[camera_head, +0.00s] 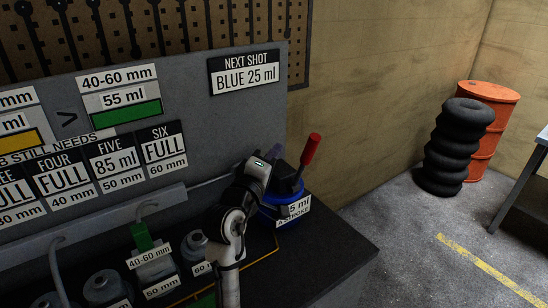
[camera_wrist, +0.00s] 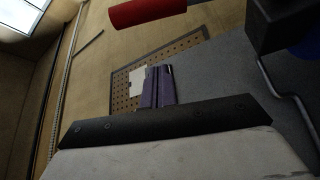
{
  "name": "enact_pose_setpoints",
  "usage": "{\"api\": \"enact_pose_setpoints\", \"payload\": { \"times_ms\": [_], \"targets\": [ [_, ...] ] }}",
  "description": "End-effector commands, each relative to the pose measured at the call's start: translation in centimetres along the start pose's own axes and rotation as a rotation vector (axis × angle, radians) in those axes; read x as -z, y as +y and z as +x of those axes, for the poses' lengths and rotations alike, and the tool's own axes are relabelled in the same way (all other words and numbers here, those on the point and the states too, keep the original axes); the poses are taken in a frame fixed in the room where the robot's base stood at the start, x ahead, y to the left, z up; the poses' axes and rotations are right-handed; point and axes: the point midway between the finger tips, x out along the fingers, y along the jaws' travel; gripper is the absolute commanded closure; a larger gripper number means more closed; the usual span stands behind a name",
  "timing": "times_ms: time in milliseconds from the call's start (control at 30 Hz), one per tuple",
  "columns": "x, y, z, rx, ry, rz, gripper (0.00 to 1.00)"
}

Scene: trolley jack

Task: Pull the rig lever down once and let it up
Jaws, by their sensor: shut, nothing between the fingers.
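The rig lever has a red grip (camera_head: 310,149) on a thin dark rod and rises, tilted right, from a dark-topped blue unit (camera_head: 270,212) at the bench's right end. The unit's label is partly covered; "5 ml" and "A STROKE" show. My gripper (camera_head: 273,152) is shut and empty, just left of the lever and apart from it in the picture. My arm hides part of the unit. In the wrist view the shut purple fingers (camera_wrist: 158,72) point towards the pegboard, and the red grip (camera_wrist: 147,12) crosses the top edge, not between them.
A sign (camera_head: 245,73) reads "NEXT SHOT BLUE 25 ml". Grey capped units and labels, including a green-topped one (camera_head: 149,254), stand left of my arm. Stacked tyres (camera_head: 455,150) and an orange drum (camera_head: 492,105) stand far right.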

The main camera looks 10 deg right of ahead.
Motion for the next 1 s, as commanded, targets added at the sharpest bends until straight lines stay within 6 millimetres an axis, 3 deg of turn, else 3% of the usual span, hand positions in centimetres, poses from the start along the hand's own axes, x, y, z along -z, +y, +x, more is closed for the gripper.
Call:
{"api": "enact_pose_setpoints", "payload": {
  "times_ms": [100,300,400,600,1000],
  "targets": [
    [0.0,0.3,2.8,0.000,-0.003,0.000,1.00],
    [-0.3,0.1,6.6,0.001,-0.002,0.002,1.00],
    [-2.0,-0.1,5.6,0.000,-0.001,0.000,1.00],
    [-3.6,0.0,5.0,0.000,-0.001,0.000,1.00],
    [-3.8,0.0,4.9,0.000,0.000,0.001,1.00]
  ]
}}
